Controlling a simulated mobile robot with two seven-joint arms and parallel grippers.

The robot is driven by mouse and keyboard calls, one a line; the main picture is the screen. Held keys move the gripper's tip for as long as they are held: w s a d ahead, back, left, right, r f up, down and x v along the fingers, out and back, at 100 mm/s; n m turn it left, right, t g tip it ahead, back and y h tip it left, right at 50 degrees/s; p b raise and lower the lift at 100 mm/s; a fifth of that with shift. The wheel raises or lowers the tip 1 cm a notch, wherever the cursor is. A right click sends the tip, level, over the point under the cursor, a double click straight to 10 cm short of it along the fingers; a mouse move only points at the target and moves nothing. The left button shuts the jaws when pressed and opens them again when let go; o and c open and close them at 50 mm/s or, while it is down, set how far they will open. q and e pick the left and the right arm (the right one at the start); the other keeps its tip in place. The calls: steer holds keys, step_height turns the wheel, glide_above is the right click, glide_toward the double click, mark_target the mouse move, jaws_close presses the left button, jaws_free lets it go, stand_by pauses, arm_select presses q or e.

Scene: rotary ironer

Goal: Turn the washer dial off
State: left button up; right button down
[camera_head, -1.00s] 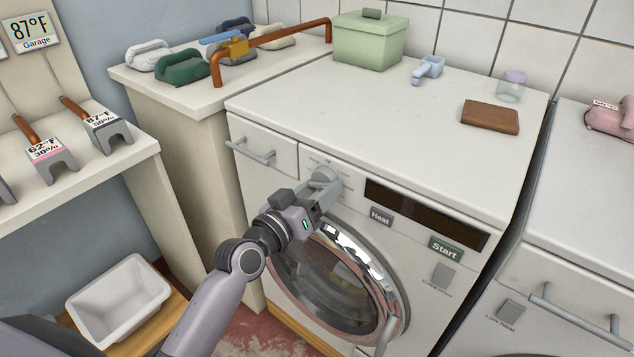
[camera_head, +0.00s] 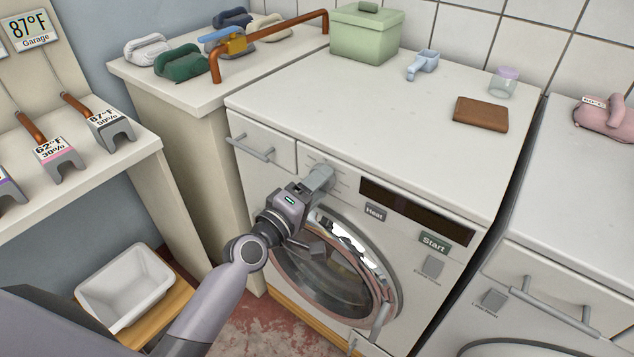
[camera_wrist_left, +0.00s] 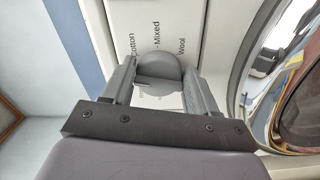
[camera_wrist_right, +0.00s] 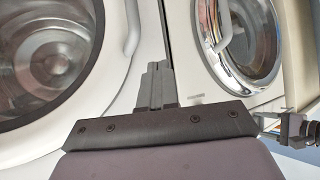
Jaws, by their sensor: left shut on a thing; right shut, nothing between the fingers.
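The washer dial (camera_wrist_left: 160,66) is a round grey knob with a raised bar, on the panel at the washer's upper left front. The labels Cotton, Mixed and Wool show beside it in the left wrist view. My left gripper (camera_head: 315,181) is shut on the dial, with a finger on either side of it. In the head view the gripper mostly hides the dial. The front-loading washer (camera_head: 410,130) has a closed round glass door (camera_head: 335,275) just below the gripper. My right gripper (camera_wrist_right: 157,85) is shut and empty in the right wrist view, in front of the machine fronts.
The washer's Heat button (camera_head: 375,212) and Start button (camera_head: 434,242) sit right of the dial. A green box (camera_head: 365,38), blue scoop (camera_head: 422,65), brown wallet (camera_head: 480,113) and jar (camera_head: 503,82) stand on top. A white tub (camera_head: 125,288) is at lower left.

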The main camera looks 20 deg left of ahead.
arm_select(q)
steer(key=shift+r+n, duration=0.1)
steer(key=shift+n, duration=1.1)
steer(key=o, duration=1)
steer(key=v, duration=0.7)
